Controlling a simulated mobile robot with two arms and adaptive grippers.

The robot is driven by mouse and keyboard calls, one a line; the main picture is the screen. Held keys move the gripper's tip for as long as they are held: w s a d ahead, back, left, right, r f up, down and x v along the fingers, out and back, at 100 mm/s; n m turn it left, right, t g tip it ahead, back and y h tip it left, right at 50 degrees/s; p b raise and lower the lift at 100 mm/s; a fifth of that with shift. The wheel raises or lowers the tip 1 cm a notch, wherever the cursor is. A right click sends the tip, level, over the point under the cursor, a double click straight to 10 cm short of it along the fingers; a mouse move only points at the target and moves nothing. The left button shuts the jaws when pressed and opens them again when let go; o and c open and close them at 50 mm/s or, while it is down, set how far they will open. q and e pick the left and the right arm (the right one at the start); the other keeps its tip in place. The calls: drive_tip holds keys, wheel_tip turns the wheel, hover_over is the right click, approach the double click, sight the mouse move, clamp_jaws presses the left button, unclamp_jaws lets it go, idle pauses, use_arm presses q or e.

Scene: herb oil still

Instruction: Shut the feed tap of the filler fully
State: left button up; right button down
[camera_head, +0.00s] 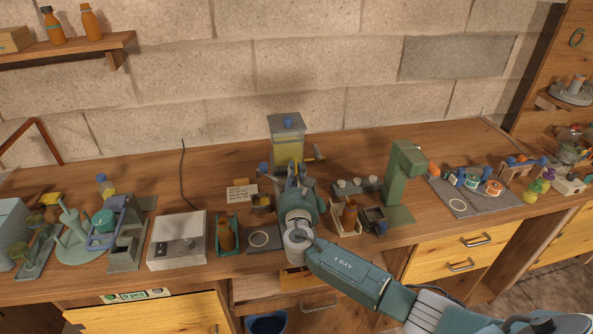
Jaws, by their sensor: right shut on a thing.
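The filler (287,151) stands at the back middle of the bench, a yellowish tank with a grey top and a blue cap (287,122). My right gripper (294,173) reaches up to its lower front and is shut on the feed tap there. My fingers and wrist hide the tap, so its angle cannot be told. A small blue part (263,169) shows at the filler's lower left, and a short side arm sticks out at its right. My left gripper is not in view.
Left of my wrist are an amber bottle in a green holder (226,235), a dark mat (262,238) with a white ring and a small card (242,193). Right of it are another amber bottle (349,214) and a green press-like stand (399,178). A pale box (177,241) stands further left.

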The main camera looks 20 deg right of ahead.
drive_tip(key=shift+w+a+m+g+h, duration=0.15)
drive_tip(key=shift+m+g+h, duration=0.35)
drive_tip(key=shift+h, duration=0.5)
drive_tip(key=shift+r, duration=0.1)
drive_tip(key=c, duration=1.7)
unclamp_jaws()
drive_tip(key=shift+c, duration=0.2)
drive_tip(key=v, duration=1.2)
